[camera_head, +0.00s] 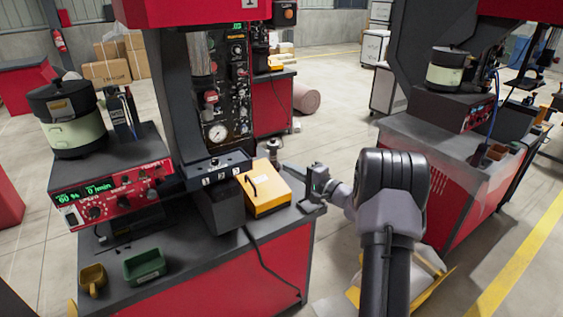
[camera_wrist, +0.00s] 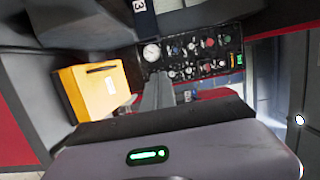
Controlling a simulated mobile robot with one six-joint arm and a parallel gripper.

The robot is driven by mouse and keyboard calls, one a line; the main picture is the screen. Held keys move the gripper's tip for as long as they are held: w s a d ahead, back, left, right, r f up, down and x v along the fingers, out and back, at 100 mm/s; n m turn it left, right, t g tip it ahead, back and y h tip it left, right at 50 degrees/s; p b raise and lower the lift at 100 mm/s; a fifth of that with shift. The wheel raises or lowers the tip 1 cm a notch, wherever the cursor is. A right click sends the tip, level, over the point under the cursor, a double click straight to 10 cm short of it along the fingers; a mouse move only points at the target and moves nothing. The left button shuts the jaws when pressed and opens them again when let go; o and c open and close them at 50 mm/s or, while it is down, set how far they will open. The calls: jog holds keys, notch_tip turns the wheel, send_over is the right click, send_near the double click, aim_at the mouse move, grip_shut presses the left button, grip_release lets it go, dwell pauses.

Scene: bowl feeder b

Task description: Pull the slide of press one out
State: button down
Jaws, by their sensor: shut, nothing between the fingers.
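The press (camera_head: 178,100) stands at the centre left in the head view, with a dark column and a red head. A yellow block (camera_head: 266,188) with a black handle sits on its dark table; it also shows at left in the wrist view (camera_wrist: 93,92). I cannot tell for sure which part is the slide. A dark bar with white number labels (camera_head: 221,168) is left of the block. My gripper (camera_head: 312,186) is beside the table's right corner, to the right of the yellow block and apart from it. Its fingers (camera_wrist: 157,92) are shut and empty, pointing towards the gauge panel.
A red feeder controller (camera_head: 112,192) and a bowl feeder (camera_head: 72,118) stand on the table's left. Green (camera_head: 145,265) and yellow (camera_head: 93,279) bins lie at its front left. A black cable hangs over the front. A second press station (camera_head: 450,145) stands right, across an aisle.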

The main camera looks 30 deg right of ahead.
jog(key=w+a+b, duration=0.1)
jog(key=w+a, duration=0.5)
jog(key=w, duration=0.1)
jog(key=shift+w+a+b, duration=0.2)
jog(key=shift+w+b, duration=0.05)
jog(key=shift+b, duration=0.05)
jog(key=shift+f, duration=0.1)
